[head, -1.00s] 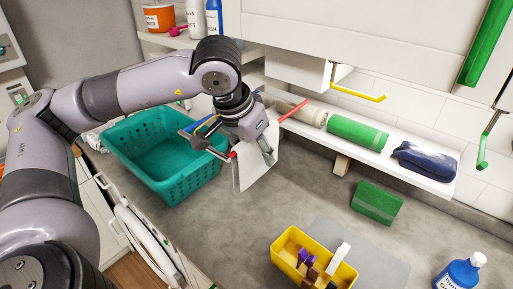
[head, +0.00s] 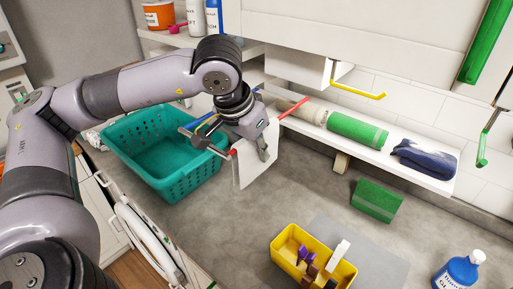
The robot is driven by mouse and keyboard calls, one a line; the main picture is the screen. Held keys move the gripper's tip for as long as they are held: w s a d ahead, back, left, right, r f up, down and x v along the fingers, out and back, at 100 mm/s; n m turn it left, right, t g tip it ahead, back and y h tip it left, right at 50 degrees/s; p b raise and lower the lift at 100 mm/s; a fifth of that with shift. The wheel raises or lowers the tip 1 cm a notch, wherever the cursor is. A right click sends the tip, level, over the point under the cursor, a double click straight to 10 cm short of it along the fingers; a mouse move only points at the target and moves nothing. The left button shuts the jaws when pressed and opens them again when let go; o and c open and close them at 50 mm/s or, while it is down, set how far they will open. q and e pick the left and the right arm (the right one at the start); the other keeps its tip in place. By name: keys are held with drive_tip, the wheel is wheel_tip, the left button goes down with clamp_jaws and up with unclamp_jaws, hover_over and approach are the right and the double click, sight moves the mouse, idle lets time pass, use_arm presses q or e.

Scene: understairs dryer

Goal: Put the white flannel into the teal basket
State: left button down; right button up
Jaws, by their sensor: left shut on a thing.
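The white flannel (head: 246,172) hangs over a red-ended bar (head: 294,108) beside the right side of the teal basket. My left gripper (head: 263,152) is at the flannel's upper part and shut on it. The gripper body hides part of the bar and the flannel's top edge. The teal basket (head: 178,185) stands on the grey counter, left of the flannel, and its visible inside looks empty. My right gripper is not in view.
Blue- and yellow-marked bars (head: 207,121) stick out over the basket's right rim. A shelf (head: 405,168) holds a beige roll, a green roll (head: 356,131) and a dark blue cloth (head: 425,157). A yellow caddy (head: 285,262), green block (head: 376,200) and blue bottle (head: 458,273) stand on the counter.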

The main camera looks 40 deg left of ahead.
use_arm(q)
drive_tip(key=shift+r+p, duration=3.85)
drive_tip(key=shift+r, duration=2.6)
drive_tip(key=shift+f+b, duration=0.1)
drive_tip(key=shift+b, duration=0.25)
drive_tip(key=shift+a, duration=0.1)
